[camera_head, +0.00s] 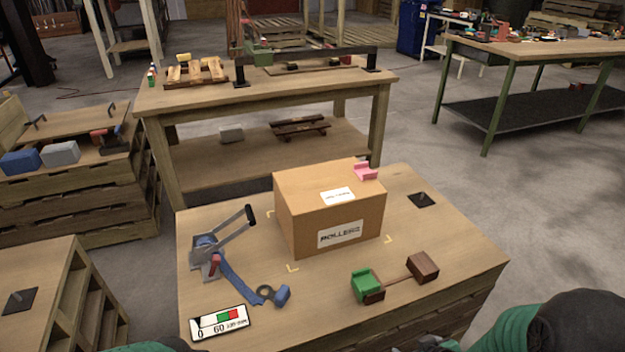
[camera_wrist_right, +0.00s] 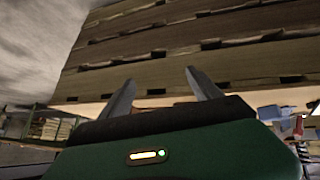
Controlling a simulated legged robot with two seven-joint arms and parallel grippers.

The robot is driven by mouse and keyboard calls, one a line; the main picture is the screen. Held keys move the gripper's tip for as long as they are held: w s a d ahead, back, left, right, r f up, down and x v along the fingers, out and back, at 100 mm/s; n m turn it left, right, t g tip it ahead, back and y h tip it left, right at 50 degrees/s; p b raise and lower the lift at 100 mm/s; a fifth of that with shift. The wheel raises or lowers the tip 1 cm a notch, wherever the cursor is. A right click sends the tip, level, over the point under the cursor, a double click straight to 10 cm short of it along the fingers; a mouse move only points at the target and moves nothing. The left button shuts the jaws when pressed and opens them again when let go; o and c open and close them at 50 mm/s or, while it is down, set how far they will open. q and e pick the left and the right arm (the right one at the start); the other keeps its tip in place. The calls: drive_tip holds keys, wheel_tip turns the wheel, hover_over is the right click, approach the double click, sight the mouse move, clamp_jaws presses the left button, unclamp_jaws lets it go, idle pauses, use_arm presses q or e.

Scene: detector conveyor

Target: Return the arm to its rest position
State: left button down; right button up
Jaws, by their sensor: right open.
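My right gripper (camera_wrist_right: 160,100) shows in the right wrist view with its two fingers apart and nothing between them. It faces the stacked wooden side of the crate (camera_wrist_right: 170,60). In the head view my right arm comes in at the bottom right corner, and its gripper cannot be made out clearly. A small green part of my left arm shows at the bottom left edge. My left gripper is not in view.
A cardboard box (camera_head: 325,205) stands on the wooden table (camera_head: 440,240). A pink piece (camera_head: 366,172) lies on the box. A clamp tool with a blue strap (camera_head: 240,284), a gauge card (camera_head: 220,323) and a green-brown bar piece (camera_head: 366,284) lie around it.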

drive_tip(key=s+a+r+m+g, duration=0.3)
drive_tip(key=s+a+r+g, duration=0.15)
drive_tip(key=s, duration=0.45)
wheel_tip(320, 180, up, 30)
drive_tip(key=p, duration=2.9)
drive_tip(key=shift+s+a+r, duration=0.15)
drive_tip(key=shift+s+a, duration=0.1)
drive_tip(key=shift+s, duration=0.05)
